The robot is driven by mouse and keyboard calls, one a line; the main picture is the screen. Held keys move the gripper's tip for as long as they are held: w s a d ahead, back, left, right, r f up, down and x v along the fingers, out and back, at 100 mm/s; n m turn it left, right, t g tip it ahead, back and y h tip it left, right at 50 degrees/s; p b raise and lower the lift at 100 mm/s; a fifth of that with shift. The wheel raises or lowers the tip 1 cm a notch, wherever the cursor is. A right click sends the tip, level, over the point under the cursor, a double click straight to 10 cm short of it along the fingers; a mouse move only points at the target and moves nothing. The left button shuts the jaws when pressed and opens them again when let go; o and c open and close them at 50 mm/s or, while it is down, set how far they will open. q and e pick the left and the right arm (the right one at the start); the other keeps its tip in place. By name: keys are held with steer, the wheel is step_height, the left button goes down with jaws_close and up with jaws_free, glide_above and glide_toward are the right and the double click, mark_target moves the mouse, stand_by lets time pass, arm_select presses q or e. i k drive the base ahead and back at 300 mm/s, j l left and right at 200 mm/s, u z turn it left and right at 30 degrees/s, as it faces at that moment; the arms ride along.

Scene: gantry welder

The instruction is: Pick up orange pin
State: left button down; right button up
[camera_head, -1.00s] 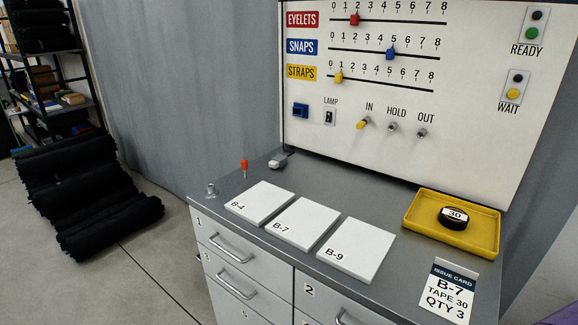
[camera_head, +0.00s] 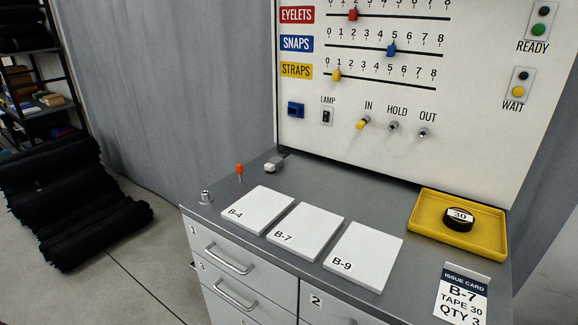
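The orange pin (camera_head: 239,171) stands upright on the grey cabinet top (camera_head: 330,184), near its back left edge. Its head is orange and a thin dark shaft shows below. It is behind the white B-4 plate (camera_head: 257,209), between a small metal fitting (camera_head: 205,197) and a light grey plug-like piece (camera_head: 274,164). Neither of my grippers shows in the head view.
White plates B-7 (camera_head: 305,231) and B-9 (camera_head: 363,257) lie to the right. A yellow tray (camera_head: 490,245) holds a black tape roll (camera_head: 460,218). The control panel (camera_head: 470,130) rises behind. Black rolls (camera_head: 75,200) lie on the floor at left.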

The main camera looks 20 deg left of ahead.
mark_target(240, 166)
steer(key=j+z, duration=1.1)
steer(key=j, duration=0.15)
steer(key=k+j+z, duration=0.15)
steer(key=j, duration=0.2)
steer(key=k+j+z, duration=0.2)
steer(key=j, duration=0.15)
steer(key=k+j, duration=0.1)
steer(key=j, duration=0.25)
steer(key=k+j, duration=0.1)
steer(key=j, duration=0.25)
steer(key=k+j+z, duration=0.1)
steer(key=j, duration=0.2)
